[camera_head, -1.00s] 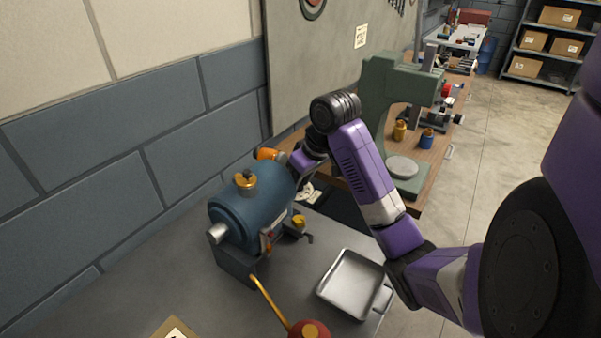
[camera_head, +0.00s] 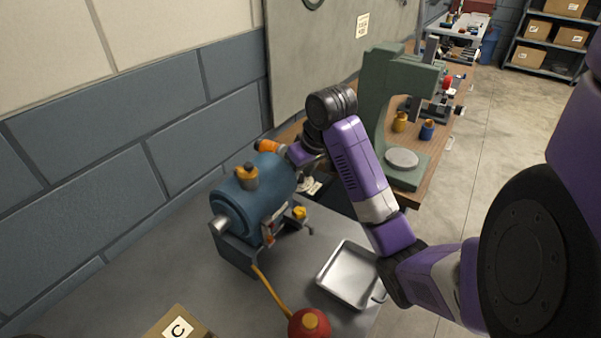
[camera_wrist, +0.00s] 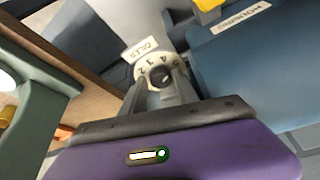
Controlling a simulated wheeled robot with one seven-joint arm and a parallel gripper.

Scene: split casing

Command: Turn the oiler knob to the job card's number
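The oiler knob (camera_wrist: 161,76) shows in the wrist view as a dark round centre on a pale numbered dial (camera_wrist: 146,68), beside a tag reading OILER (camera_wrist: 139,49). My gripper (camera_wrist: 163,84) has its two grey fingers apart, one on either side of the knob. I cannot tell whether they touch it. The knob's pointer setting is not readable. In the head view, my arm reaches behind the blue machine casing (camera_head: 262,195) and hides the knob and fingers. A pale card (camera_head: 362,25) hangs on the wall panel; I cannot read its writing for certain.
A metal tray (camera_head: 350,275), a red oil can (camera_head: 309,323) with a long spout and a box marked C (camera_head: 178,326) are on the grey bench near the casing. A green press (camera_head: 380,100) stands on the wooden bench behind my arm.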

